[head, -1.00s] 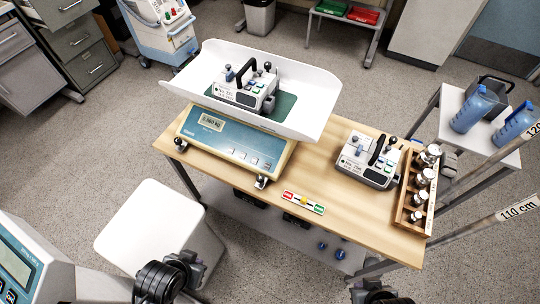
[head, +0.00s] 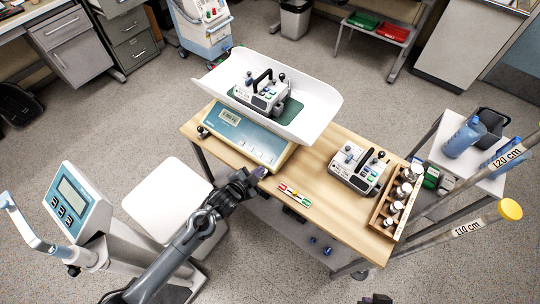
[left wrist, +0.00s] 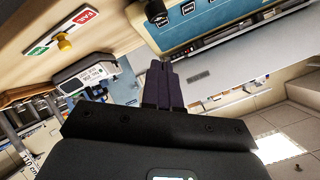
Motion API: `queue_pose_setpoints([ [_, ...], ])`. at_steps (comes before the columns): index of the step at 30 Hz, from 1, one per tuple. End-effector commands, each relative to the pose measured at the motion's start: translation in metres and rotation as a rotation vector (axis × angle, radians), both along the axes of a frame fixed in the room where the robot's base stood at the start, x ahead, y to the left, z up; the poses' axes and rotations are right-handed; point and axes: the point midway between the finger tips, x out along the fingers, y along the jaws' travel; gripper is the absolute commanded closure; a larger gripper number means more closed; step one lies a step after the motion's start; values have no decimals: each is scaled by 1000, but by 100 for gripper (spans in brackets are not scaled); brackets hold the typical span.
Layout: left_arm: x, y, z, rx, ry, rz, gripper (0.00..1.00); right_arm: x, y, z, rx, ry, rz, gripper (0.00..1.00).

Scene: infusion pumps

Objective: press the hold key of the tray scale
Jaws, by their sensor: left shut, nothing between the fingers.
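The tray scale (head: 238,135) stands on the wooden table, with a blue front panel, a small display (head: 230,115) and a row of pale keys (head: 262,155) along the panel's lower right. Its white tray (head: 318,100) carries a device. My left gripper (head: 258,173) is shut and empty at the scale's front right corner, just in front of the key row. In the left wrist view its dark fingers (left wrist: 163,82) are together, below the blue panel (left wrist: 205,30) in the picture. The key labels are too small to read. A dark tip of my right gripper (head: 376,299) shows at the bottom edge.
A second device (head: 358,168) and a wooden rack of bottles (head: 386,211) stand on the table's right. A red-and-green label strip (head: 294,196) lies near the front edge.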

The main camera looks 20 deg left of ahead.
Motion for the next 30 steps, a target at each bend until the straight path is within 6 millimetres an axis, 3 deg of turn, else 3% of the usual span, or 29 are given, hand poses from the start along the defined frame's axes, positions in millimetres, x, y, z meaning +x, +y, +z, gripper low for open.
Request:
queue_pose_setpoints([
  [1,13,2,14,14,-27,-10,100,0,0,8,0,0,0,100],
  [3,25,5,23,27,-54,-20,100,0,0,12,0,0,0,100],
  [9,43,9,38,45,-96,-34,100,0,-1,17,-2,1,-1,100],
  [30,49,9,33,49,-104,-35,100,-1,-3,7,-11,4,4,100],
])
